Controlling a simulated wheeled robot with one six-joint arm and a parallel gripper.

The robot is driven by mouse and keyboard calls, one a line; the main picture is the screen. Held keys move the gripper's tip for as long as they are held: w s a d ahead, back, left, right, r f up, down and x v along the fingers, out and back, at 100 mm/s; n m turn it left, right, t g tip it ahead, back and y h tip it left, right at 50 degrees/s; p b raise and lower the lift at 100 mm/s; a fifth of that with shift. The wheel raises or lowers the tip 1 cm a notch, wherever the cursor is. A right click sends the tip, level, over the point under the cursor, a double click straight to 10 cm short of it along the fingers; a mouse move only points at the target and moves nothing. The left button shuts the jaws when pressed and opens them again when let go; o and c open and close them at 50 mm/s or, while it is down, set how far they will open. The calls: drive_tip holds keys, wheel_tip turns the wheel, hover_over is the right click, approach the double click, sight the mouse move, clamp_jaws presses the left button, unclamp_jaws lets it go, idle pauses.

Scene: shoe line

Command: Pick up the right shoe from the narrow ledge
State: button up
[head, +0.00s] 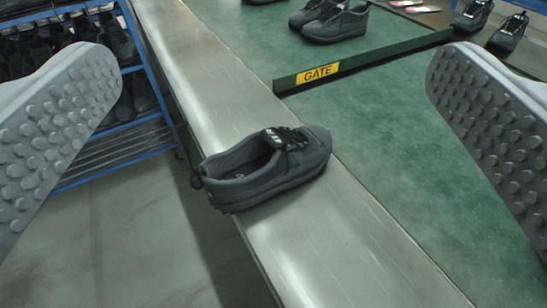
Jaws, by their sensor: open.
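A dark grey shoe (266,167) with black laces sits upright across the narrow metal ledge (315,240). Its toe points right towards the green belt, and its heel sticks out over the ledge's left edge. My gripper (272,140) is open, with one studded grey pad at the left edge of the picture and the other at the right. The shoe lies between the pads in the picture, apart from both. Nothing is held.
A green belt (420,150) runs right of the ledge, crossed by a low green bar with a yellow GATE sign (318,73). More shoes (335,22) stand beyond it. A blue rack (150,75) of dark shoes stands at left. The floor (110,235) at lower left is clear.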

idle(0.3)
drive_tip(key=m+g, duration=1.1)
drive_tip(key=g, duration=0.6)
hover_over(276, 135)
wheel_tip(276, 135, down, 12)
wheel_tip(276, 135, down, 12)
drive_tip(key=shift+s+r, duration=0.1)
drive_tip(key=shift+r, duration=0.05)
drive_tip(key=shift+s+a+f, duration=0.1)
drive_tip(key=shift+f, duration=1.4)
drive_tip(key=shift+s+a+f, duration=0.1)
drive_tip(key=shift+f, duration=1.4)
drive_tip(key=shift+c, duration=0.4)
drive_tip(key=c, duration=1)
drive_tip(key=shift+r, duration=0.15)
